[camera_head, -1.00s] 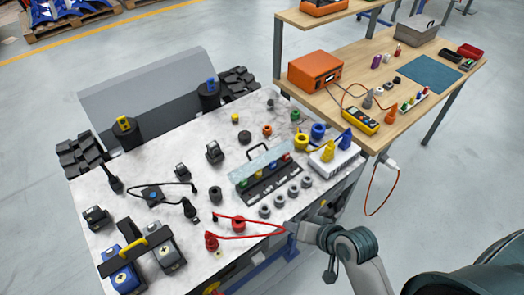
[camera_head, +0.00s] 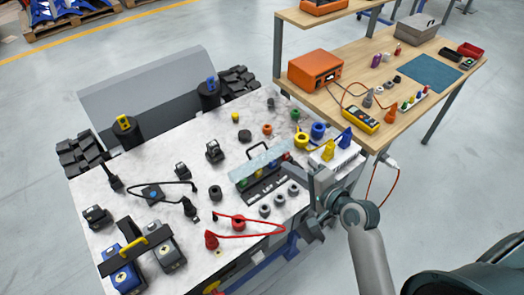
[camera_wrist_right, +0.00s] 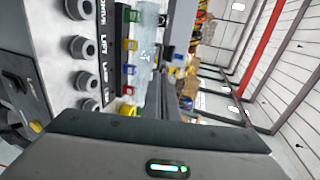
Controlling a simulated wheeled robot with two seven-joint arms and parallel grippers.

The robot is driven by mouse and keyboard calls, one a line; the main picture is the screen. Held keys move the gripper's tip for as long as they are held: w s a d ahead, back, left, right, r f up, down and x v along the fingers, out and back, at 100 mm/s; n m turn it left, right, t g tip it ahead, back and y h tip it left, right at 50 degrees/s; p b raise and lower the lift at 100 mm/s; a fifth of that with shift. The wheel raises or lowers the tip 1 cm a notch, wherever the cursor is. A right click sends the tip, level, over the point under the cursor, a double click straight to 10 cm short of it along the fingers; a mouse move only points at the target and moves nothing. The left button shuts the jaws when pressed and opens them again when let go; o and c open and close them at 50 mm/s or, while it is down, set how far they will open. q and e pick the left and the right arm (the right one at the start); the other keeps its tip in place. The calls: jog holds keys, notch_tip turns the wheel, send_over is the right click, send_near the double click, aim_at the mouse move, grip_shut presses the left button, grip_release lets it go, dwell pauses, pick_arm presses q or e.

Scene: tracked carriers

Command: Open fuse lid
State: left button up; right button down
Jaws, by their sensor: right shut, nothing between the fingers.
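The fuse box is a black holder (camera_head: 262,189) on the marbled top, with a row of coloured fuses. Its clear lid (camera_head: 261,159) appears raised at a tilt behind the fuses. My right gripper (camera_head: 288,167) is shut and empty, with its fingers pointing left by the right end of the fuse box. I cannot tell whether it touches the lid. In the right wrist view, the clear lid (camera_wrist_right: 147,38) lies beside the green, yellow, red and blue fuses, close to my dark fingers. My left gripper is not in view.
Grey round knobs (camera_head: 279,199) line the front of the fuse box. A white block with yellow and blue plugs (camera_head: 346,155) stands close on the right. A red cable (camera_head: 258,235) lies in front. The wooden bench (camera_head: 400,119) is further right.

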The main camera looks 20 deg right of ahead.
aim_at(261, 154)
jog(key=shift+w, duration=0.1)
jog(key=p+x, duration=0.3)
jog(key=x, duration=0.9)
jog(key=shift+w+a, duration=0.1)
jog(key=shift+w, duration=0.1)
jog(key=shift+w+a+f+p, duration=0.2)
jog(key=shift+w+f+p, duration=0.15)
jog(key=shift+w, duration=0.25)
jog(key=shift+w, duration=0.15)
